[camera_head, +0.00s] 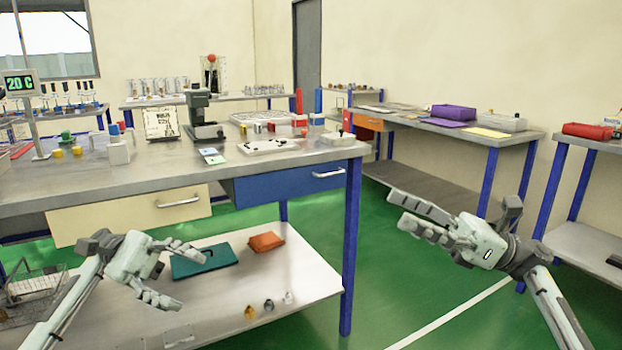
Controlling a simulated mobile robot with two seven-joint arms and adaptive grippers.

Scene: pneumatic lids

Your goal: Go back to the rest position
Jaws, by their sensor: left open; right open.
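My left gripper (184,273) is open and empty at the lower left, in front of the workbench's lower shelf. My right gripper (408,213) is open and empty at the right, over the green floor, with its fingers pointing left. Neither gripper touches anything that I can see. The main workbench (80,184) has a grey top.
The lower shelf (314,277) holds a teal folder (203,259), an orange item (266,241) and small metal parts (268,305). A wire basket (35,287) is at far left. A back-right table (505,138) carries a purple box (454,112). Green floor (385,300) is clear between benches.

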